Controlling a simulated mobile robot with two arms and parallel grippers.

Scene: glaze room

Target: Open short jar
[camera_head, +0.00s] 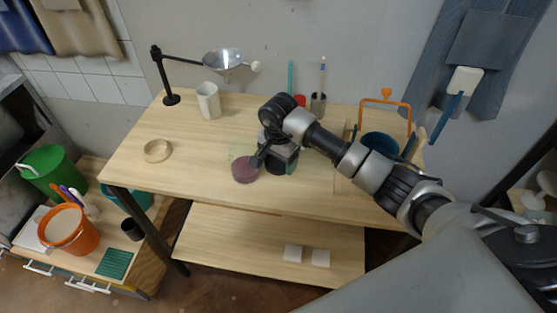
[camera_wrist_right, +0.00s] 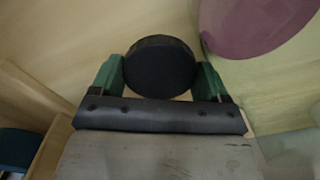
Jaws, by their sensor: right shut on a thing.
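My right gripper (camera_head: 275,163) is above the middle of the wooden table. In the right wrist view, its two green fingertips (camera_wrist_right: 160,75) are shut on a round, flat-topped black thing (camera_wrist_right: 160,66), which looks like a jar lid. Whether a jar body is under it is hidden. A round purple-topped thing (camera_head: 245,169), perhaps a short jar or its lid, stands on the table just left of the gripper. It also shows at the top right of the right wrist view (camera_wrist_right: 250,22), apart from the fingers. My left gripper is not in view.
On the table (camera_head: 190,150) are a wooden ring (camera_head: 157,151), a white mug (camera_head: 208,101), a lamp (camera_head: 223,62) and a tool cup (camera_head: 318,104). A blue bowl (camera_head: 380,142) and an orange frame (camera_head: 386,101) stand at right. The left-front tabletop is clear.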

